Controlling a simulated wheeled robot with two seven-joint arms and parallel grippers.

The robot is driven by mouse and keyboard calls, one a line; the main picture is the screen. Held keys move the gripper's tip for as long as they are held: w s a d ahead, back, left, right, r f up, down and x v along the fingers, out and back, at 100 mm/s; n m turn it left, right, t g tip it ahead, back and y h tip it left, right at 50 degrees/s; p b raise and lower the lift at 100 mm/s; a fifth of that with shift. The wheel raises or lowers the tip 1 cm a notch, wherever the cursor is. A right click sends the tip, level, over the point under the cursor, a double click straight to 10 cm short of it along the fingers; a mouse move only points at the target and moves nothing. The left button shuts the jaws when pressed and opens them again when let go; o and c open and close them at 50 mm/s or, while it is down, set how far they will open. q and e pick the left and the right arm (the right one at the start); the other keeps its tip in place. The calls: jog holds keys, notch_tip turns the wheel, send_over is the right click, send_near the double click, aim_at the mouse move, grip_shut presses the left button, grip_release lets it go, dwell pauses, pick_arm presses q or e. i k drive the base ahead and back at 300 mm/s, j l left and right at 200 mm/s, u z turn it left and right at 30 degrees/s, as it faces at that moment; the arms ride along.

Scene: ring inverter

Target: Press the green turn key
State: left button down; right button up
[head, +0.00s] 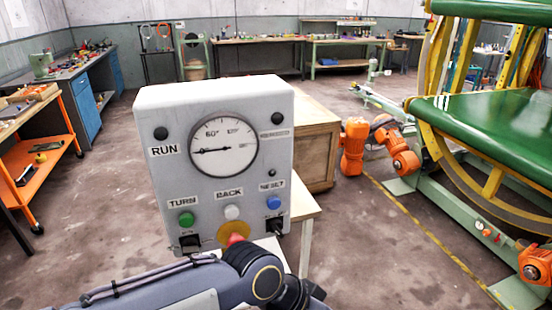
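A light grey control box (272,140) stands upright on a small table in front of me. The green turn key (187,219) is a round button low on the left of its face, under the label TURN. A white key (232,212) under BACK is beside it, and a blue key (273,202) under RESET is to the right. A dial (224,160) labelled RUN has its needle pointing left. My arm crosses the bottom of the head view, below and in front of the box, overlapping the bottom of its face. Neither gripper shows, and nothing visibly touches the green key.
A red button on a yellow disc (233,231) is partly behind my arm. Dark fittings (190,243) sit low on the box. A wooden crate (318,150) stands behind it. An orange robot (355,147) and a green machine (490,130) are right; an orange cart (50,160) is left.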

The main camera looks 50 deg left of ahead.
aim_at(185, 220)
jog(key=u, duration=2.15)
